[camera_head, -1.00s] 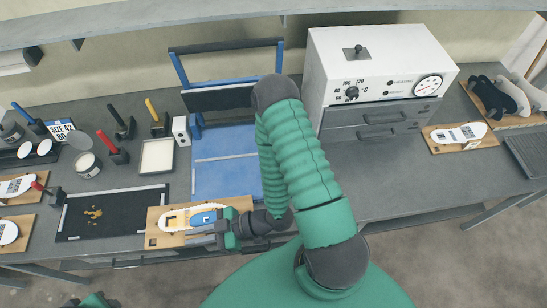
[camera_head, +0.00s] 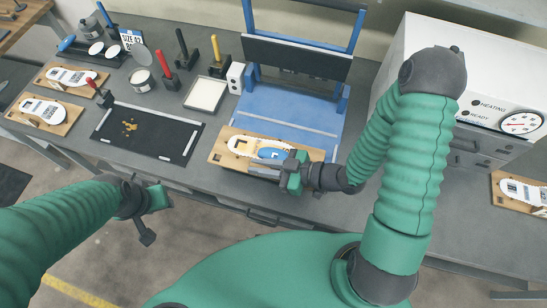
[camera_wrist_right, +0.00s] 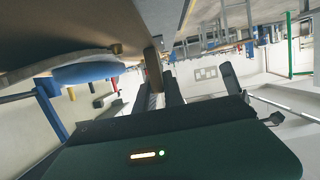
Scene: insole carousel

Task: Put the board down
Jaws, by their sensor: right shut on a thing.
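The wooden board (camera_head: 218,157) lies level over the front part of the workbench, in front of the blue base of a frame. It carries a pale insole (camera_head: 240,143) with a blue piece (camera_head: 272,154) on it. My right gripper (camera_head: 272,170) is shut on the board at its front right side and hides part of it. In the right wrist view the board (camera_wrist_right: 120,22) fills the upper left, by the fingers. I cannot tell whether it touches the bench. My left gripper (camera_head: 147,225) hangs empty in front of the bench; its finger gap does not show clearly.
The blue frame (camera_head: 290,108) stands just behind the board. A black mat (camera_head: 150,135) with yellowish bits lies to the left. Two more boards with insoles (camera_head: 68,76) lie at far left, another (camera_head: 510,200) at right. A white oven (camera_head: 480,70) stands at back right.

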